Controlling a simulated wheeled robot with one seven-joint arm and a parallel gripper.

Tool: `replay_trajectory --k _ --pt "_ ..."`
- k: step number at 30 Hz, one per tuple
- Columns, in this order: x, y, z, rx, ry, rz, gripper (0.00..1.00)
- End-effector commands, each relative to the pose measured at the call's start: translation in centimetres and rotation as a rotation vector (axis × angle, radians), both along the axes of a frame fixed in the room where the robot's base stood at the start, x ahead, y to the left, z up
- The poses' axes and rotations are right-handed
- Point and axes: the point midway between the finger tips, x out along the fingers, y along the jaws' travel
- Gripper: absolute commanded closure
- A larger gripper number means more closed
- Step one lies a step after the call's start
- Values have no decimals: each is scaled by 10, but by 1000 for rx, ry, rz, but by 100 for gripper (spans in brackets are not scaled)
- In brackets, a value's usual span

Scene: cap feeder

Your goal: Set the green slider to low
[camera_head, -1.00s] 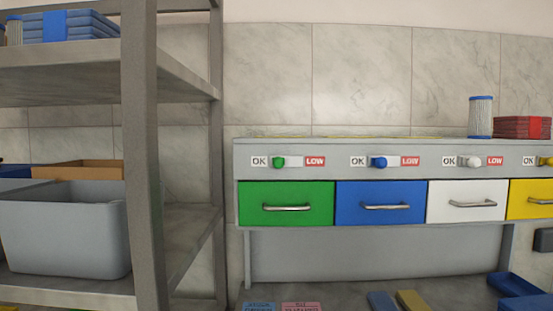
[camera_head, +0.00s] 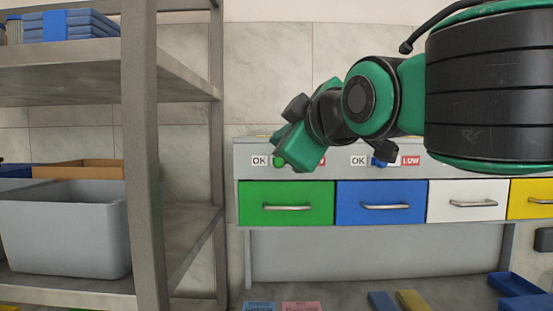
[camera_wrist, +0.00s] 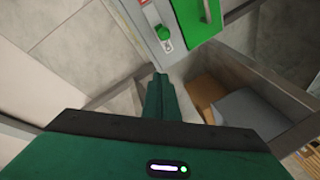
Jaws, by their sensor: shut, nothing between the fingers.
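The green slider knob (camera_wrist: 163,33) sits in its slot at the OK end, close to the OK label (camera_wrist: 167,45). The red LOW label (camera_wrist: 145,3) is at the slot's other end, cut by the top edge of the wrist view. My gripper (camera_wrist: 160,76) is shut and empty. Its tips appear just below the knob and OK label in that picture, apart from the knob. In the head view my gripper (camera_head: 298,152) is in front of the green slider's panel and hides much of the slot and LOW label.
Below the slider is the green drawer (camera_head: 286,192); the blue drawer (camera_head: 381,190) is beside it. My arm partly covers the blue slider (camera_head: 379,161). A metal shelf post (camera_head: 145,140) and grey bin (camera_head: 66,235) stand left. Tiled wall is behind.

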Motion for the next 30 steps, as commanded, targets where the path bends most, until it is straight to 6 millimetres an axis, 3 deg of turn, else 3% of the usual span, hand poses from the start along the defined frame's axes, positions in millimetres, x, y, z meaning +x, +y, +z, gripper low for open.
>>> replay_trajectory --k 14,30 --pt "5 3 1 -1 -4 3 100" --pt "89 32 -14 -1 -3 1 100"
